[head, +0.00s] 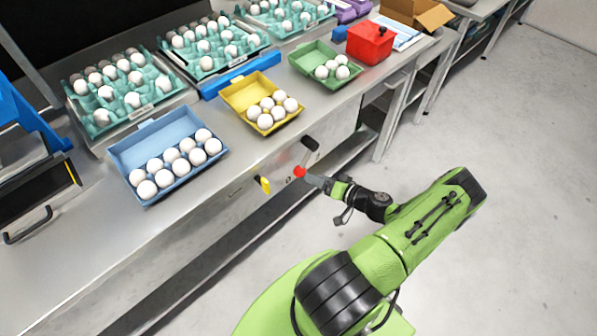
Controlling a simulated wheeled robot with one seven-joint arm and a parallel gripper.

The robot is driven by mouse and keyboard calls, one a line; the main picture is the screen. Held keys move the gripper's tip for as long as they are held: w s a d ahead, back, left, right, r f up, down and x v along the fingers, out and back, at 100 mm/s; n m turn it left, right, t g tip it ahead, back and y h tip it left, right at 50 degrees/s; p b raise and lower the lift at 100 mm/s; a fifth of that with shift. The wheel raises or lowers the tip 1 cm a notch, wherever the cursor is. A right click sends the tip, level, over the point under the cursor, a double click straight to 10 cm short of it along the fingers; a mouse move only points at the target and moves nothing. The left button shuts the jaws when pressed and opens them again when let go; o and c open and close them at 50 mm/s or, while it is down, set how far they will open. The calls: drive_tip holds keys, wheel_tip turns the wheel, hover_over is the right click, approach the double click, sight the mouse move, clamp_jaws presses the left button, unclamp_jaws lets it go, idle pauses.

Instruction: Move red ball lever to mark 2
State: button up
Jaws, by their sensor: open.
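The red ball lever (299,172) is on the front panel (225,200) of the steel bench, below the yellow egg box. My gripper (309,178) reaches in from the right, with its fingertips right at the red ball. The gripper is open. I cannot tell whether the fingers touch the ball or lie around it. The lever's shaft is hidden or too small to see, and the numbered marks cannot be read at this size.
On the same panel are a black handle (310,144) just above the ball and a yellow handle (264,184) to its left. Blue (118,157), yellow (231,97) and green (302,64) egg boxes stand on the bench top. The floor (500,130) at right is clear.

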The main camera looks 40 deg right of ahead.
sight(304, 173)
drive_tip(key=b+x, duration=0.1)
drive_tip(key=x, duration=0.7)
clamp_jaws()
